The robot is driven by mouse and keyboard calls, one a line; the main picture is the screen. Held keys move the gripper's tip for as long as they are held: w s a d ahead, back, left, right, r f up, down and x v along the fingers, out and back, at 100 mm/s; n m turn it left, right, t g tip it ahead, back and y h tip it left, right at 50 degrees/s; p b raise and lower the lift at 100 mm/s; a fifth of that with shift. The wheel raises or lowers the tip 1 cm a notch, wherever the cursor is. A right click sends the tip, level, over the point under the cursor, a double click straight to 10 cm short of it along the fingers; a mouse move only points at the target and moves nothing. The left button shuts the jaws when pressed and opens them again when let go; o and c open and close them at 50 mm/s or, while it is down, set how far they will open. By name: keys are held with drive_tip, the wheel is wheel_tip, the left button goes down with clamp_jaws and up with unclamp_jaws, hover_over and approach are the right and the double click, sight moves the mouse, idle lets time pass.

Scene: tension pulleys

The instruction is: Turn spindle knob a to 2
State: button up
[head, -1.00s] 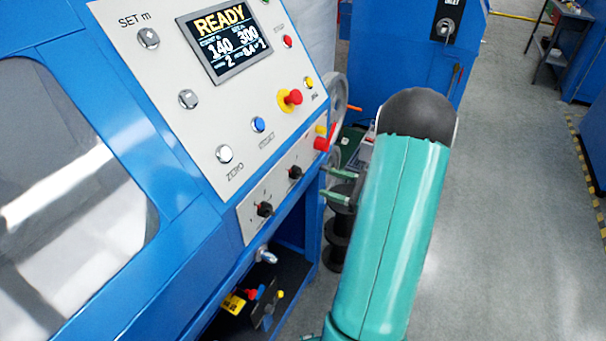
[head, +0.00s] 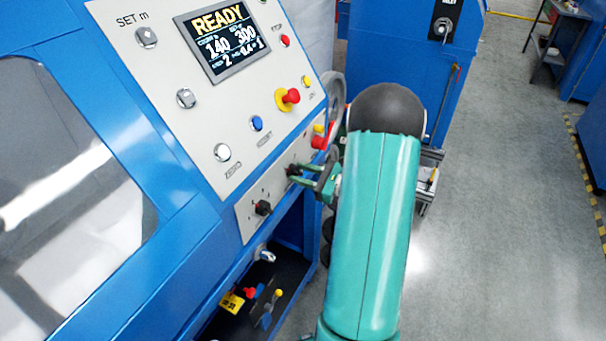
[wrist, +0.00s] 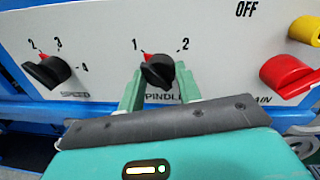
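The black spindle knob (wrist: 158,72) with a red pointer sits on the pale lower panel in the wrist view. Its pointer is at the mark 1, up and left; the mark 2 is to its upper right. My gripper (wrist: 159,82) is open, with one green finger on each side of the knob and small gaps apparently left between. In the head view, my gripper (head: 303,175) reaches the panel from the right, and its fingers partly hide the spindle knob (head: 292,170).
The black speed knob (wrist: 46,72) is left of the spindle knob. A red main switch handle (wrist: 290,75) and a yellow part (wrist: 305,30) are at the right. The display (head: 222,40) reads READY above several buttons, including a red one (head: 288,97).

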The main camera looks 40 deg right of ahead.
drive_tip(key=shift+c, duration=1)
drive_tip(key=m, duration=0.4)
drive_tip(key=shift+f+m+t, duration=0.1)
drive_tip(key=shift+m+t, duration=0.2)
drive_tip(key=m, duration=0.4)
drive_tip(key=shift+m, duration=0.4)
drive_tip(key=shift+a+f+m+t+h, duration=0.15)
drive_tip(key=shift+m+h, duration=0.1)
drive_tip(key=shift+m, duration=2.1)
drive_tip(key=shift+r+m+t+h, duration=0.15)
drive_tip(key=shift+m+h, duration=0.1)
drive_tip(key=shift+m, duration=2.1)
drive_tip(key=shift+f, duration=0.1)
